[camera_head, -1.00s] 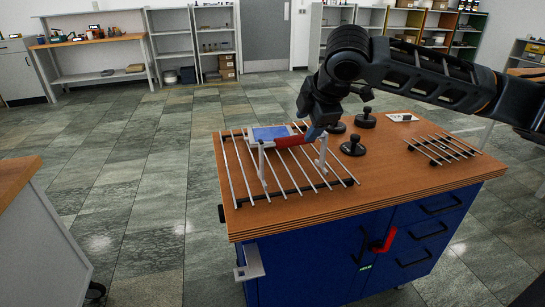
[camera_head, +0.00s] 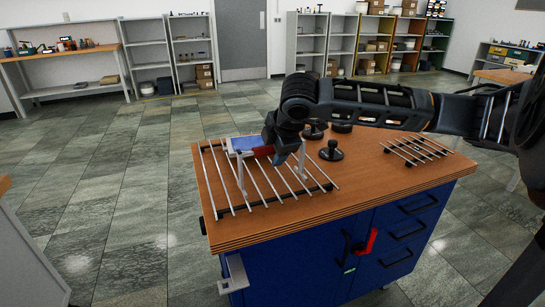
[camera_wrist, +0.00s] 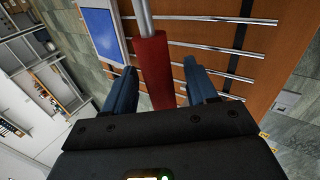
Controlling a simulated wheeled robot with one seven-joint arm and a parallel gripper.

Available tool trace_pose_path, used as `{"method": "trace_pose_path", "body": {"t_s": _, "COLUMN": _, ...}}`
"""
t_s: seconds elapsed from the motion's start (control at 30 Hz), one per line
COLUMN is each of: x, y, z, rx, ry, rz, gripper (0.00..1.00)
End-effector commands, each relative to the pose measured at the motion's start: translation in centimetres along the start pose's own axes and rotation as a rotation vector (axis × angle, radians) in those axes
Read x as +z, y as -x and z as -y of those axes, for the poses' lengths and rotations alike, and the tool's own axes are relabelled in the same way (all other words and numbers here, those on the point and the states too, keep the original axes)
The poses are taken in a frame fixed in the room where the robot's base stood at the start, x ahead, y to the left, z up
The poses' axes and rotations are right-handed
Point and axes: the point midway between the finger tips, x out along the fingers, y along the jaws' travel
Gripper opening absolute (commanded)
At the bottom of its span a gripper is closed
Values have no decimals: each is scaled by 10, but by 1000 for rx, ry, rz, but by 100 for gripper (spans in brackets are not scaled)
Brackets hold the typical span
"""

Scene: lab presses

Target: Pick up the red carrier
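The red carrier shows as a red bar (camera_head: 263,151) above the metal rod rack on the wooden bench top, with thin silver uprights below it. In the wrist view its red grip (camera_wrist: 152,65) lies between my two blue fingers, with a silver rod running from its far end. My gripper (camera_head: 279,158) is low over the rack at the bar's right end and hides part of it. In the wrist view my gripper (camera_wrist: 160,85) is open, with a gap beside the grip on the right; contact on the left is unclear.
A blue panel with a pale frame (camera_head: 243,143) lies beside the bar at the rack's back. Black knobbed pieces (camera_head: 331,151) stand right of the rack. A second, smaller rod rack (camera_head: 417,148) is at the bench's right. The bench (camera_head: 355,190) has bare wood in front.

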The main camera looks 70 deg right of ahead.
Motion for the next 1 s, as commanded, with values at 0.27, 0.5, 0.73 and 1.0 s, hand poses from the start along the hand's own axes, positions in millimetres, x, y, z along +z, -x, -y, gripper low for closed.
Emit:
{"method": "trace_pose_path", "body": {"t_s": 0.27, "x": 0, "y": 0, "z": 0, "rx": 0, "ry": -1, "rz": 0, "gripper": 31}}
{"method": "trace_pose_path", "body": {"t_s": 0.5, "x": 0, "y": 0, "z": 0, "rx": 0, "ry": 0, "rz": 0, "gripper": 8}}
{"method": "trace_pose_path", "body": {"t_s": 0.73, "x": 0, "y": 0, "z": 0, "rx": 0, "ry": 0, "rz": 0, "gripper": 0}}
{"method": "trace_pose_path", "body": {"t_s": 1.0, "x": -1, "y": 2, "z": -3, "rx": 3, "ry": 0, "rz": 0, "gripper": 0}}
